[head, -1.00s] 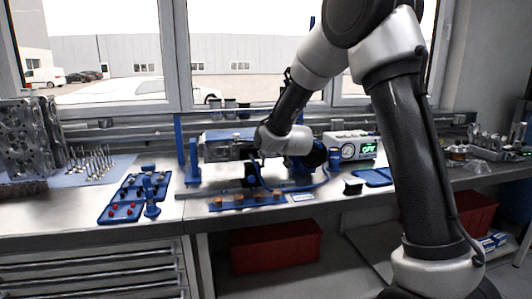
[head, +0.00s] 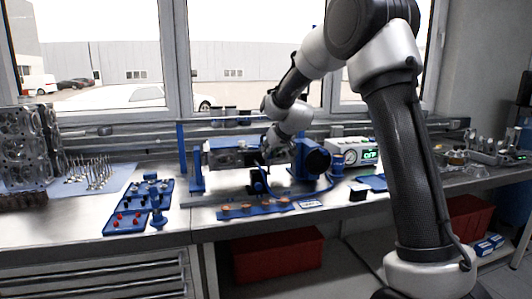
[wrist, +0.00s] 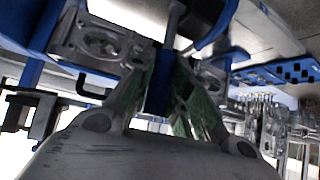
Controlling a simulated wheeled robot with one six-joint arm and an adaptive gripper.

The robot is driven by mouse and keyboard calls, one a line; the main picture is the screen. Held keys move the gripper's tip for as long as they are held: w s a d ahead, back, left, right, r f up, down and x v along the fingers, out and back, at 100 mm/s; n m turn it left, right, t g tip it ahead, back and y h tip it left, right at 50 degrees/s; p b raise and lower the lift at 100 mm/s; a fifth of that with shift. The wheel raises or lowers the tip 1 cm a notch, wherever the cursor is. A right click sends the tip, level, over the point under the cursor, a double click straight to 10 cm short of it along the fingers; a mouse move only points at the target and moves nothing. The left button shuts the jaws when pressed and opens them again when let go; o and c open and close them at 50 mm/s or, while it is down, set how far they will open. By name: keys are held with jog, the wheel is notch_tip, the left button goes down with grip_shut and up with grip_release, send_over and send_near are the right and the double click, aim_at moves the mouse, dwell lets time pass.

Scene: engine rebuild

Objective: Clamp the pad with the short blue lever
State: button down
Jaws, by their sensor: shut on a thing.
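In the wrist view my gripper (wrist: 163,92) has its two green-lined fingers closed on a narrow blue bar, which looks like the short blue lever (wrist: 161,72). A metal cylinder head (wrist: 95,45) with round openings lies just beyond the fingers. In the head view my gripper (head: 267,153) is at the right end of the cylinder head (head: 228,157), which sits in a blue stand (head: 197,172). The lever is too small to make out there. The pad cannot be clearly told in either view.
A blue strip with copper-coloured pieces (head: 247,210) lies at the bench's front edge. A blue tray with red and dark pieces (head: 128,219) is at left. A gauge box with a green display (head: 352,152) stands at right. Valves (head: 92,172) stand on a mat at far left.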

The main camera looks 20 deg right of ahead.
jog(key=shift+w+f+g, duration=0.15)
jog(key=shift+w+g, duration=1.4)
jog(key=shift+g, duration=0.15)
jog(key=c, duration=1.3)
grip_release()
jog(key=v, duration=1.2)
jog(key=shift+w+a, duration=0.15)
